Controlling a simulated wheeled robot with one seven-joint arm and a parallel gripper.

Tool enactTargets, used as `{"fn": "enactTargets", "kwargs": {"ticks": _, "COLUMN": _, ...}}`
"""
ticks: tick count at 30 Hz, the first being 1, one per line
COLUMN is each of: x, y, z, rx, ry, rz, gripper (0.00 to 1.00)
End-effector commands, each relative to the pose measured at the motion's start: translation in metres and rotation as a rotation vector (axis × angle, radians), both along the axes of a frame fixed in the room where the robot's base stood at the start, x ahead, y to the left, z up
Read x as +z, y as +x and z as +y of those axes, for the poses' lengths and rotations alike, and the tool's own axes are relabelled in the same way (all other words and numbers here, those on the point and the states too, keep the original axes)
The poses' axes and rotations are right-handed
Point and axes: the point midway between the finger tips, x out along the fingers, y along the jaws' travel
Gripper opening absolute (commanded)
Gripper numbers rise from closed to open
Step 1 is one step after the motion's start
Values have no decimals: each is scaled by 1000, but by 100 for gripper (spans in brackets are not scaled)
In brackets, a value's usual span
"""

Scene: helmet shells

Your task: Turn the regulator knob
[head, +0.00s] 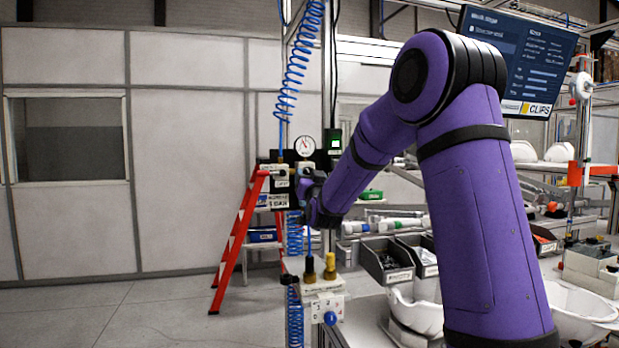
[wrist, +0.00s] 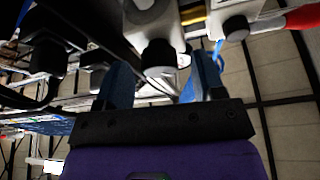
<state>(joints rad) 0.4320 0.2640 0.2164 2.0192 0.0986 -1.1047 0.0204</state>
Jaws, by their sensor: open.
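In the wrist view, a dark round regulator knob (wrist: 159,54) sits on the end of a pale regulator body (wrist: 153,20). My gripper (wrist: 160,72) is open, with one blue finger on each side of this knob. A gap shows at the left finger; I cannot tell whether the right finger touches. In the head view, my gripper (head: 308,192) is at the regulator panel, below a round white gauge (head: 305,145). The knob is hidden there behind my gripper and wrist.
A second pale unit with a dark knob (wrist: 236,27) stands close to the right in the wrist view. A blue coiled hose (head: 296,65) hangs above the panel. A red ladder (head: 240,240) stands behind. A valve block (head: 325,300) and dark bins (head: 386,262) are below.

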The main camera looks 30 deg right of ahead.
Motion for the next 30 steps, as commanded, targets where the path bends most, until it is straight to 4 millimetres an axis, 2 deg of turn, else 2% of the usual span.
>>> {"fn": "enactTargets", "kwargs": {"ticks": 4, "x": 3, "y": 7, "z": -3, "rx": 0, "ry": 0, "rz": 1, "gripper": 63}}
{"fn": "enactTargets", "kwargs": {"ticks": 12, "x": 3, "y": 7, "z": -3, "rx": -1, "ry": 1, "rz": 1, "gripper": 63}}
{"fn": "enactTargets", "kwargs": {"ticks": 14, "x": 3, "y": 7, "z": -3, "rx": 0, "ry": 0, "rz": 1, "gripper": 51}}
{"fn": "enactTargets", "kwargs": {"ticks": 19, "x": 3, "y": 7, "z": -3, "rx": -1, "ry": 1, "rz": 1, "gripper": 14}}
{"fn": "enactTargets", "kwargs": {"ticks": 30, "x": 3, "y": 7, "z": -2, "rx": 0, "ry": 49, "rz": -14, "gripper": 14}}
